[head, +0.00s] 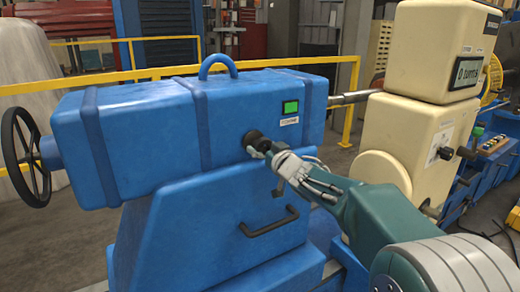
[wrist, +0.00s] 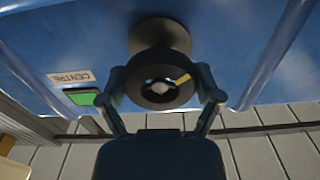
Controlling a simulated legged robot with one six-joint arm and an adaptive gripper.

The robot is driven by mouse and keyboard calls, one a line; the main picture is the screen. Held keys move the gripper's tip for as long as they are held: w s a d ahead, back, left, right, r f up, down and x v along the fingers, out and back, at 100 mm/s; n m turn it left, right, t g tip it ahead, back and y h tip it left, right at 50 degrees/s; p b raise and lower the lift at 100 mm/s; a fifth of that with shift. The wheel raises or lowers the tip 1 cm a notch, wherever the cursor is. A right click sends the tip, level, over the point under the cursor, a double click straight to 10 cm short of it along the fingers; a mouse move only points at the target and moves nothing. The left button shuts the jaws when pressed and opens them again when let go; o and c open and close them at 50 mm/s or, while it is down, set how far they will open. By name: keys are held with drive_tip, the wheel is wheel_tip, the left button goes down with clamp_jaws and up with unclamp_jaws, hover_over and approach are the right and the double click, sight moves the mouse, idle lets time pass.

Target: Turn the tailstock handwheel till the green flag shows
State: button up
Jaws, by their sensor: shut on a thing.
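The blue tailstock (head: 140,125) stands on a blue base. Its black spoked handwheel (head: 24,157) is at the far left end, away from my gripper. A small window on the front shows a green flag (head: 290,107); it also shows in the wrist view (wrist: 83,97), beside a label reading CENTRE (wrist: 70,77). My gripper (head: 268,150) is at a round black knob (head: 257,140) below and left of the window. In the wrist view my gripper's fingers close on both sides of the knob (wrist: 160,80), which has a yellow mark on its face.
A black bar handle (head: 270,222) is on the blue base below my gripper. A cream machine (head: 435,130) stands to the right, with a metal shaft (head: 350,98) between it and the tailstock. A yellow railing (head: 100,79) runs behind.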

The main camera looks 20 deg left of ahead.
drive_tip(key=shift+w+d+f, duration=0.1)
drive_tip(key=shift+d+f, duration=0.05)
drive_tip(key=shift+f, duration=0.5)
drive_tip(key=o, duration=0.9)
drive_tip(key=shift+d+r, duration=0.1)
drive_tip(key=shift+r, duration=0.15)
drive_tip(key=shift+s+d+r, duration=0.15)
drive_tip(key=shift+s+d, duration=0.1)
drive_tip(key=shift+s, duration=0.05)
drive_tip(key=v, duration=1.1)
drive_tip(key=shift+f, duration=0.4)
